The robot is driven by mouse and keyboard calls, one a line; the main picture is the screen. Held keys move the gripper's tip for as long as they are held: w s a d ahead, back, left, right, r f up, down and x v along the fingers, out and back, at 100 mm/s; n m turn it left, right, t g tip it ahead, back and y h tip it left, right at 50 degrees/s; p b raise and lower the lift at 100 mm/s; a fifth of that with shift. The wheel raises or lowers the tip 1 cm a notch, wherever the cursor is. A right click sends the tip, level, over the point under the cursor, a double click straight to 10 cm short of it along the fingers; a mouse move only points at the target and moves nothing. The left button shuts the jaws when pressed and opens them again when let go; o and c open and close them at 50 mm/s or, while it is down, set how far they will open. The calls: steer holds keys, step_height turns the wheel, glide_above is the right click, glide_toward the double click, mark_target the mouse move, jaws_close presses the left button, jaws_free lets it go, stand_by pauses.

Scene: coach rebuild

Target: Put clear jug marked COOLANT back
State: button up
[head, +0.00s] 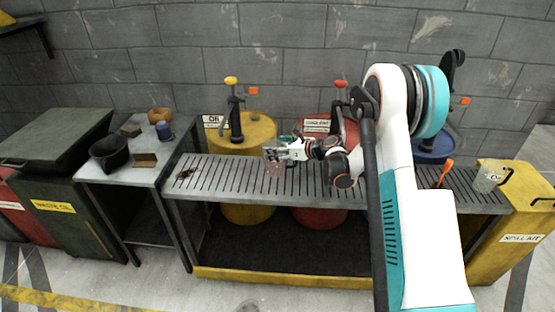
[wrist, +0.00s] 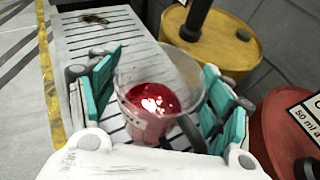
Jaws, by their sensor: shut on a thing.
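My gripper (head: 287,150) is shut on a clear jug (head: 273,163) with red liquid in it, over the left half of the slatted metal bench (head: 215,178). In the wrist view the jug (wrist: 150,128) sits between the teal finger pads, with its open top and red liquid showing. Its marking cannot be read, and I cannot tell whether its base touches the bench. Another clear jug (head: 487,178) stands at the bench's right end; its dark mark is too small to read.
Behind the bench stand a yellow drum (head: 258,130), a red drum (head: 349,130) and a blue drum (head: 428,158), with pumps on top. A yellow box (head: 525,208) is at right. A dark spot (wrist: 95,18) lies on the bench.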

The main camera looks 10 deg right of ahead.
steer(key=shift+f+b, duration=0.7)
steer(key=shift+f, duration=1.4)
steer(key=o, duration=1.9)
steer(key=p+v, duration=0.3)
steer(key=v, duration=0.9)
steer(key=shift+p, duration=0.3)
